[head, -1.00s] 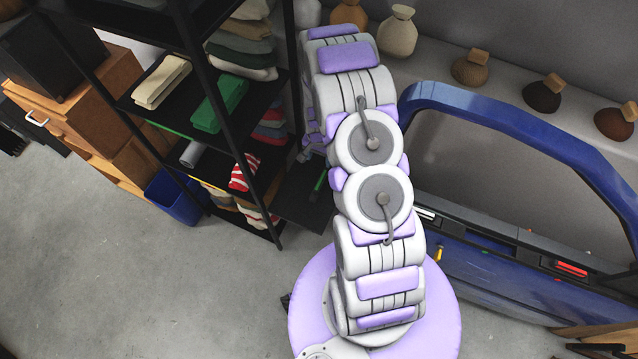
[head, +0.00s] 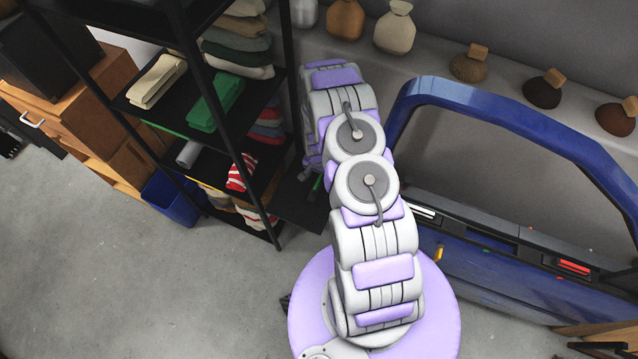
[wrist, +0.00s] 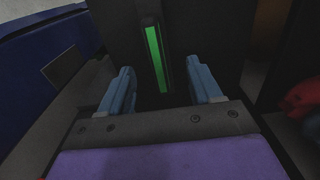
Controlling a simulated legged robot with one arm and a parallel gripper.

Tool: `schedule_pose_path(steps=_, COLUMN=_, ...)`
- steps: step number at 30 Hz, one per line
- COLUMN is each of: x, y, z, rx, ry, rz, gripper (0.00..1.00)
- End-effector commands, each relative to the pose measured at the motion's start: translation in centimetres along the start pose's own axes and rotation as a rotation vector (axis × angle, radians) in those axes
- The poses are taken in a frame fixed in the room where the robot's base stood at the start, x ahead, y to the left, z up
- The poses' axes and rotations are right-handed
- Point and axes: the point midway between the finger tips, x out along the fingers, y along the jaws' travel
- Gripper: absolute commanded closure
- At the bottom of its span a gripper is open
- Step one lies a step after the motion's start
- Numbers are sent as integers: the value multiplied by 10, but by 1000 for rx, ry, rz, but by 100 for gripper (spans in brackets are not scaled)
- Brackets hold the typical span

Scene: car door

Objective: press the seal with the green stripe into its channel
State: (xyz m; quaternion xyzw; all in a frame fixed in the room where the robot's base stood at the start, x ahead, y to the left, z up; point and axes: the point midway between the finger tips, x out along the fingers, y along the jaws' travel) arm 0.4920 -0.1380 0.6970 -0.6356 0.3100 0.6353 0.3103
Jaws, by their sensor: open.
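The seal with the green stripe (wrist: 155,58) is a dark strip with a bright green line, seen in the wrist view on or against a dark surface. My gripper (wrist: 162,75) is open, its two blue-grey fingers apart. The seal shows between and just beyond the fingertips, and neither finger is seen gripping it. In the head view my arm hides most of the gripper, beside the black shelf. The blue car door (head: 480,268) stands to the right of my arm. I cannot tell which part of its dark upper edge is the seal's channel.
A black shelf rack (head: 185,85) with folded cloths stands left of my arm. A blue bin (head: 170,197) sits on the floor beside it. The door's dark ledge carries a white strip (head: 422,211) and a red strip (head: 574,266). Several jars line the back ledge.

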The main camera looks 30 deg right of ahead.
Motion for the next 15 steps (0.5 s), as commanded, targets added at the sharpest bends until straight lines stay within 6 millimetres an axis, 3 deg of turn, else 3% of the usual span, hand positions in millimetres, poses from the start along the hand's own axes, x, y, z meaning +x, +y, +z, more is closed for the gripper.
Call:
schedule_pose_path(steps=9, x=41, y=3, z=-3, rx=0, ry=0, rz=1, gripper=36)
schedule_pose_path(steps=15, x=44, y=3, z=-3, rx=0, ry=1, rz=1, gripper=36)
